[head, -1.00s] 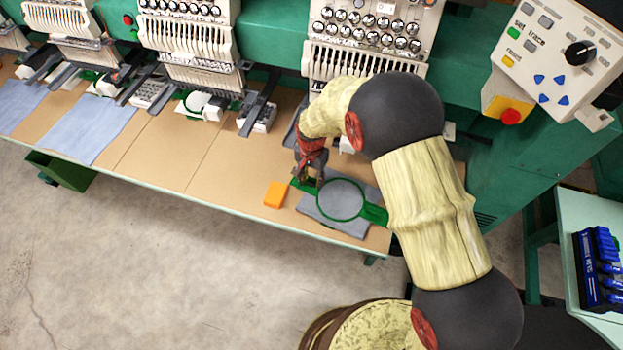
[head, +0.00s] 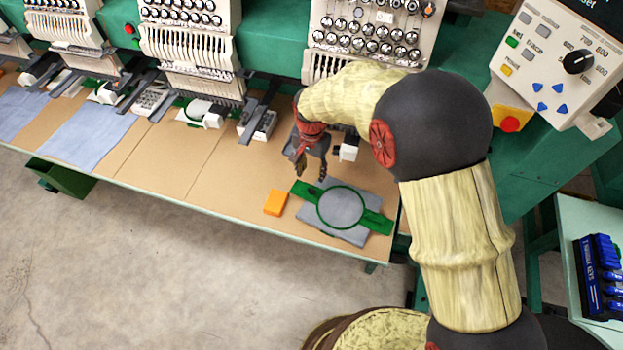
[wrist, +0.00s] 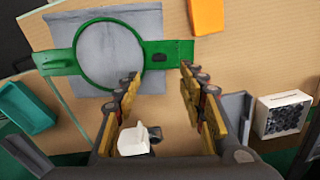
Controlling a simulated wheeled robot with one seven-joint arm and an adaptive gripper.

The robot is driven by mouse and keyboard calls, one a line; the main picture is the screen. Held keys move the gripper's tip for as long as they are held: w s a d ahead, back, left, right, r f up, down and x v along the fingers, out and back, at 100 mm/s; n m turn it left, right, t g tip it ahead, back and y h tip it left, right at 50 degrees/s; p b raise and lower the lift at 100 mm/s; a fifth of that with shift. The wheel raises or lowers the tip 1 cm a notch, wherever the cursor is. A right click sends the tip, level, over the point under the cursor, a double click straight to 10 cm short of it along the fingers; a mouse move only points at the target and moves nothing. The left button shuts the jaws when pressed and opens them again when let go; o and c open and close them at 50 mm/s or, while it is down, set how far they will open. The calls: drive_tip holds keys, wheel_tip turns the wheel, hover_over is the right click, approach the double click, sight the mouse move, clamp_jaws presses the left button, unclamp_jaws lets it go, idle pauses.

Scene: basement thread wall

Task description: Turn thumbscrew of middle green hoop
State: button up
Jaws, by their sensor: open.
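A green hoop (head: 364,210) with grey fabric (head: 341,206) in its ring lies flat on the tan table at the right. The hoop also shows in the wrist view (wrist: 78,62), with green arms on both sides of the ring. A small dark piece (wrist: 159,58), perhaps the thumbscrew, sits on one arm beside the ring; its turn cannot be told. My gripper (head: 311,172) is open and empty, apart from the hoop and near that arm. In the wrist view its fingertips (wrist: 158,76) frame the space beside the dark piece. Another green hoop (head: 187,113) sits under the machine head to the left.
An orange block (head: 275,203) lies left of the near hoop. Embroidery machine heads (head: 375,35) stand behind the table. A control panel (head: 555,60) with a red button hangs at the right.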

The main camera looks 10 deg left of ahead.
wheel_tip(320, 180, up, 2)
drive_tip(key=shift+r, duration=0.1)
idle(0.7)
